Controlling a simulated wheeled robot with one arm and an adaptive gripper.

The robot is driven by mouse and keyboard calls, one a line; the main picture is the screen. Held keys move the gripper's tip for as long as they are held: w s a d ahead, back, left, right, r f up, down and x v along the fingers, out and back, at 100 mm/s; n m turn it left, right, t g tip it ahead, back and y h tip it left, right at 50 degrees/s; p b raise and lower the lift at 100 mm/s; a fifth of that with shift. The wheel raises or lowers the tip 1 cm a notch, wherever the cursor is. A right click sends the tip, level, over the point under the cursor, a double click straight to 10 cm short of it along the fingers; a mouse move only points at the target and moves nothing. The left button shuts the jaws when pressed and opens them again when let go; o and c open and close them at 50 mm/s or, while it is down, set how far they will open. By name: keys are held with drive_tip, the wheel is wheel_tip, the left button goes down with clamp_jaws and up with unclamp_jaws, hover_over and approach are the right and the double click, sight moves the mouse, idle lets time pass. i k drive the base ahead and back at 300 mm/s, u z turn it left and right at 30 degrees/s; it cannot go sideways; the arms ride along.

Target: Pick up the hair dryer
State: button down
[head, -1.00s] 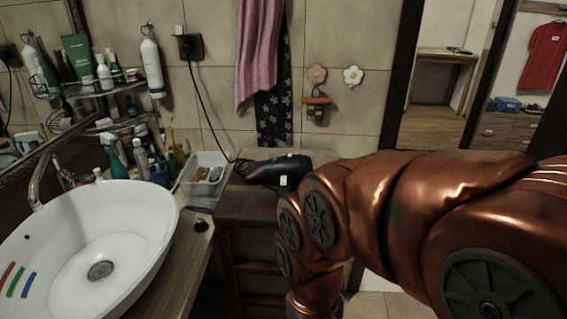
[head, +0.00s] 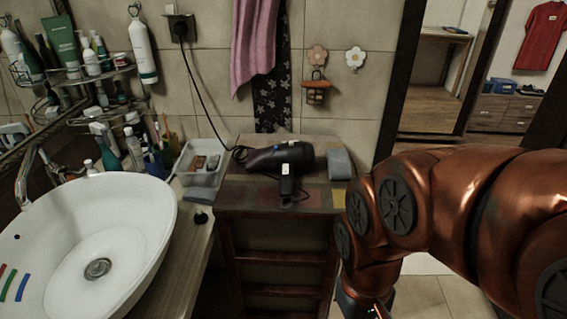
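The dark hair dryer (head: 277,158) lies on top of a dark reddish wooden shelf unit (head: 232,199), to the right of the basin. Its barrel lies roughly sideways, and its handle points toward me. A black cord runs from its left end up to the wall socket (head: 181,27). My copper-coloured arm fills the right side and reaches down to the right of the shelf unit. My gripper is not visible; only the arm's lower end shows at the bottom edge. Nothing is seen touching the dryer.
A grey rounded item (head: 340,164) lies right of the dryer. A clear plastic bin (head: 201,177) stands left of it. The white basin (head: 136,232) fills the lower left, with bottles behind. A pink towel (head: 256,48) hangs above. Floor shows right of the shelf unit.

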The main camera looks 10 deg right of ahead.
sight(300, 156)
drive_tip(key=u, duration=3.75)
drive_tip(key=k, duration=1.35)
drive_tip(key=z, duration=0.35)
